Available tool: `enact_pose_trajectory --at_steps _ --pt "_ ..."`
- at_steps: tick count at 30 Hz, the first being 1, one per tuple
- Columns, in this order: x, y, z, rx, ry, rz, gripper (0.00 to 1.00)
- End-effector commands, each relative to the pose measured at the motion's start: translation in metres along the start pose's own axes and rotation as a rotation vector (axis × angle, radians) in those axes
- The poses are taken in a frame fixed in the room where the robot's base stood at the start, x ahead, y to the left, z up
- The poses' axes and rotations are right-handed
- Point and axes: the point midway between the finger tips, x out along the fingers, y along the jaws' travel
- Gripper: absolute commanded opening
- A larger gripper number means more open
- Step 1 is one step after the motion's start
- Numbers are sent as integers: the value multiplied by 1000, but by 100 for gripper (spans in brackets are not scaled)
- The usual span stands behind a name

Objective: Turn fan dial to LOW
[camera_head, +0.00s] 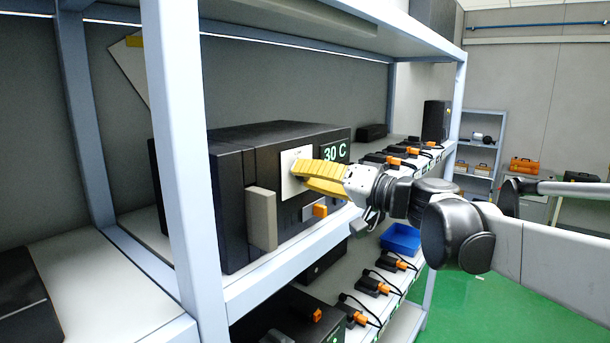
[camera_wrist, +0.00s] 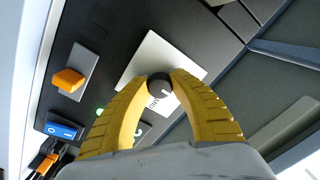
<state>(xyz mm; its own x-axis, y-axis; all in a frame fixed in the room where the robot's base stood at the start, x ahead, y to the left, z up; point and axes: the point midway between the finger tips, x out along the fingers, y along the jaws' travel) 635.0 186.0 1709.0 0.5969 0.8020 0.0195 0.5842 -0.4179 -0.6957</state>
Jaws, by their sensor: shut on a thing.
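The fan dial (camera_wrist: 159,84) is a small dark round knob on a white plate (camera_wrist: 135,66) on the front of a black box. My gripper (camera_wrist: 160,88) has two yellow ribbed fingers, and they are shut on the dial in the wrist view. In the head view my gripper (camera_head: 299,171) reaches in from the right to the white plate (camera_head: 290,186), and its fingers hide the dial. The plate's markings are partly covered, so the dial's setting cannot be read. The black box (camera_head: 229,196) stands on the shelf and has a green "30 C" display (camera_head: 336,152).
An orange switch (camera_head: 320,211) on a grey plate sits below the dial, with a grey handle (camera_head: 262,218) to its left. A shelf post (camera_head: 178,150) stands in front at left. Several devices with orange plugs and a blue bin (camera_head: 401,239) are at right and below.

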Motion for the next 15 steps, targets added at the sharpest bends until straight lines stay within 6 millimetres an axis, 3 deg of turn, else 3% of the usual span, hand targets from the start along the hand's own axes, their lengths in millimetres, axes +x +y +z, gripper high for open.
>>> enact_pose_trajectory --at_steps 2,3,5,15 --pt "0 0 1 -1 -2 0 0" --pt "0 0 1 -1 -2 0 28" --pt "0 0 1 0 -2 0 47" --pt "-2 0 0 0 0 0 50"
